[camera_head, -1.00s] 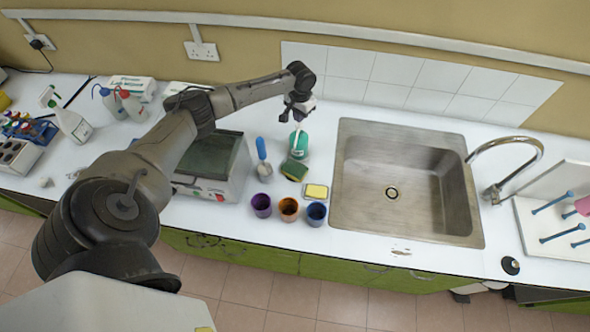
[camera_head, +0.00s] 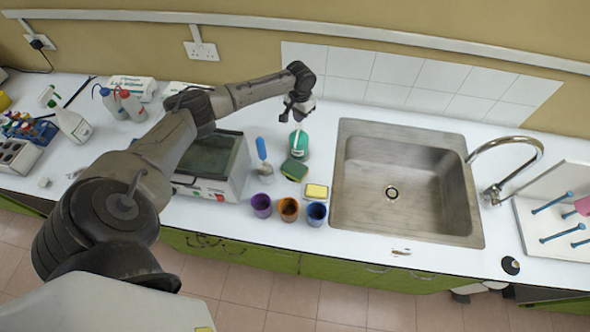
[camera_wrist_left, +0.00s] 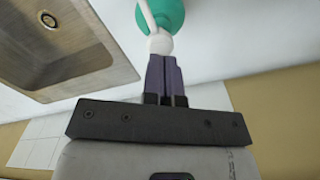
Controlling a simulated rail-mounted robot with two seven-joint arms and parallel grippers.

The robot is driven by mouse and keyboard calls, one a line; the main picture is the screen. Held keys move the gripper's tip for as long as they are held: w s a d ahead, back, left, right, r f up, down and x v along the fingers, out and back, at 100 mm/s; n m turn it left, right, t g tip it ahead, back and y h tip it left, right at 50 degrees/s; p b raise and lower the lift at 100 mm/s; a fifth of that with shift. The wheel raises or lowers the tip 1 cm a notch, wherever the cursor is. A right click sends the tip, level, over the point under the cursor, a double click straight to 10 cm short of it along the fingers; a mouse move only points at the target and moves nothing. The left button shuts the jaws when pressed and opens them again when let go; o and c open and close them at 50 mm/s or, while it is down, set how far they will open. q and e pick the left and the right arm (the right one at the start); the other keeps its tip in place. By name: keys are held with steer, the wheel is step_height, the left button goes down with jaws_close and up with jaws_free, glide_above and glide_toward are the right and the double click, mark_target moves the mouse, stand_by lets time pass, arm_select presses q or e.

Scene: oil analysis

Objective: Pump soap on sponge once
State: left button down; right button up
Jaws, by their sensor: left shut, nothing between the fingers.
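A green soap bottle (camera_head: 299,147) with a white pump stands left of the sink. In the left wrist view, the green bottle (camera_wrist_left: 172,14) and its white pump head (camera_wrist_left: 159,44) are just beyond my fingertips. My left gripper (camera_head: 298,118) is above the bottle in the head view. Its purple fingers (camera_wrist_left: 163,57) are pressed together and empty, with the tips at the pump head; I cannot tell whether they press on it. A green sponge (camera_head: 294,170) lies in front of the bottle. A yellow sponge (camera_head: 316,191) lies nearer the sink. My right gripper is not in view.
The steel sink (camera_head: 400,225) and tap (camera_head: 506,145) are to the right. Purple (camera_head: 261,206), orange (camera_head: 288,210) and blue (camera_head: 316,214) cups stand near the counter's front edge. A blue-handled brush (camera_head: 262,150) and a grey device (camera_head: 212,175) are left of the bottle.

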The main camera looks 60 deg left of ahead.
arm_select(q)
steer(key=shift+f, duration=0.15)
steer(key=shift+f, duration=0.45)
steer(key=shift+f+b, duration=0.65)
steer(key=shift+f, duration=0.65)
steer(key=shift+r, duration=0.15)
steer(key=shift+r+p, duration=0.95)
steer(key=shift+p, duration=0.4)
steer(key=shift+r+p, duration=0.75)
steer(key=shift+p, duration=0.15)
